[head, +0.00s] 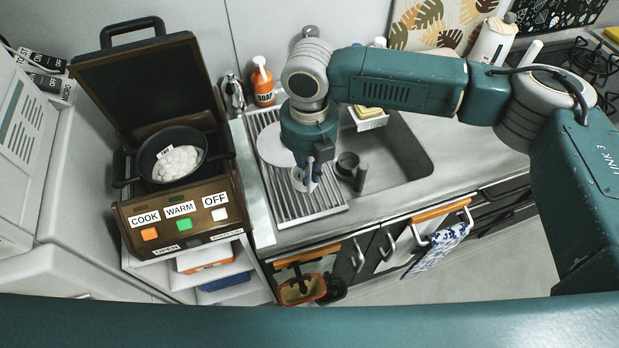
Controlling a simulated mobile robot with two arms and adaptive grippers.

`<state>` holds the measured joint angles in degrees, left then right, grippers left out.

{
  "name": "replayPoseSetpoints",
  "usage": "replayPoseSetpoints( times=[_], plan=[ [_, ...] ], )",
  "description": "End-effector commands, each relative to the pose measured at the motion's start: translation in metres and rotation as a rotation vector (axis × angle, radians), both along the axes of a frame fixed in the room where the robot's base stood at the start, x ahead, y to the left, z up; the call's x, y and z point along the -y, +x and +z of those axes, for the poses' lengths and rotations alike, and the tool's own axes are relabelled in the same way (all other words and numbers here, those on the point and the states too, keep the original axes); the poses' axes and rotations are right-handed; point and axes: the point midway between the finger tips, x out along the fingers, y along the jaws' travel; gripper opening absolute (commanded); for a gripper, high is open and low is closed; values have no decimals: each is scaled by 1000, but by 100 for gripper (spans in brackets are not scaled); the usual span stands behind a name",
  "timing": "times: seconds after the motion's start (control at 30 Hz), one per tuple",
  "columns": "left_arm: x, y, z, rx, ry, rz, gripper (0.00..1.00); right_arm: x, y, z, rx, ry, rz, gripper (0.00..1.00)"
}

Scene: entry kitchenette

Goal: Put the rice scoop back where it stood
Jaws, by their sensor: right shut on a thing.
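My right gripper (309,172) points down over the ribbed metal drainboard (318,205) left of the sink. It is shut on a small white piece (299,182), which looks like the rice scoop; the gripper and wrist hide much of it. I cannot tell whether it touches the drainboard. A dark grey cup-like holder (347,163) stands just right of the gripper. The rice cooker (170,207) is open at the left, with white rice (177,163) in its black pot (198,141). My left gripper is out of view.
A white plate (270,146) stands behind the wrist. An orange soap bottle (262,84) is at the back. The sink (405,150) lies right of the gripper, with a sponge (369,112) in a white holder behind. A patterned towel (437,247) hangs at the front.

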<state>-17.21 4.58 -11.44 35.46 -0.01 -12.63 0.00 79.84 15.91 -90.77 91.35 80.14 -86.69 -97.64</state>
Motion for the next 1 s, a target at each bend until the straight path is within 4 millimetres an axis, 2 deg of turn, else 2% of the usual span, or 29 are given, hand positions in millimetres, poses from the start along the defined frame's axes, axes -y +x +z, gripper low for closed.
replayPoseSetpoints(
  times=[0.13,0.23,0.33,0.97,1.0],
  plan=[
    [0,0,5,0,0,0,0,1,-1,-15,-1,-2,0,0],
    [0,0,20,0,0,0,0,0,-1,-26,-4,-2,-1,0],
    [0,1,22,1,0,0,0,0,-1,-37,-1,-1,0,0],
    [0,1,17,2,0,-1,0,0,0,-50,0,0,0,0],
    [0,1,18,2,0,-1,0,0,0,-50,0,0,0,15]
  ],
)
